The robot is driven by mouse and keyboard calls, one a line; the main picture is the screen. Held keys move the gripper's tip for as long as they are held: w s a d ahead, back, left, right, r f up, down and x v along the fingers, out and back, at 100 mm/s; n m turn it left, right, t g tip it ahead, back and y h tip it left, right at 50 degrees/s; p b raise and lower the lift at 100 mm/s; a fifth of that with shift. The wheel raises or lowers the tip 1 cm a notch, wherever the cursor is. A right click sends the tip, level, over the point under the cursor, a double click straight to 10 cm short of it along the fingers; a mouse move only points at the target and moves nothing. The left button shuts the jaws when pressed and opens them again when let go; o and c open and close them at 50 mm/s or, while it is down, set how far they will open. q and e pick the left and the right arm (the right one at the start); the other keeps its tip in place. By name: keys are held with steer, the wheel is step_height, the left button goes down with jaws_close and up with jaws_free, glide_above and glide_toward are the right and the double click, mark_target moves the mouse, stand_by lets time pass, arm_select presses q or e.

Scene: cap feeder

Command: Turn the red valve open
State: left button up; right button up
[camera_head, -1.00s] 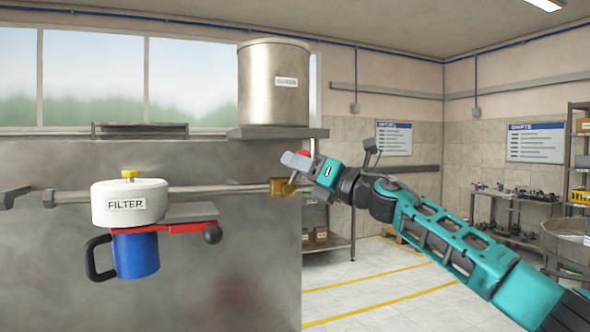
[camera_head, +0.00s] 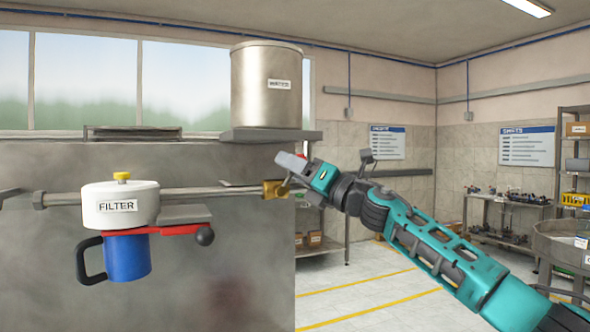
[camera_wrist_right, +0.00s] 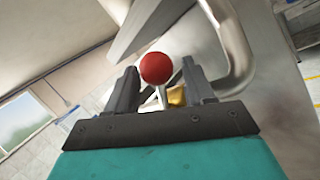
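The red valve shows in the right wrist view as a round red knob (camera_wrist_right: 157,68) on a pale stem, with part of its brass body (camera_wrist_right: 176,96) below. In the head view the brass body (camera_head: 275,188) sits on the pipe right of the filter; the red knob is mostly hidden by my right gripper. My right gripper (camera_head: 288,162) is just above the brass body. In the wrist view its two fingers (camera_wrist_right: 159,85) stand apart, with the stem between them and the knob near their tips. I see gaps beside the stem. My left gripper is not in view.
A steel tank (camera_head: 266,88) stands on a shelf (camera_head: 255,134) above the valve. The white filter (camera_head: 121,205) with a red lever (camera_head: 175,230) and a blue mug (camera_head: 128,258) under it are at left. A bent pipe (camera_wrist_right: 240,55) passes close by my right gripper. Floor is clear at right.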

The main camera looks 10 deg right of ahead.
steer(key=b+v, duration=0.2)
steer(key=v, duration=1.1)
steer(key=shift+w, duration=0.1)
steer(key=shift+c, duration=0.2)
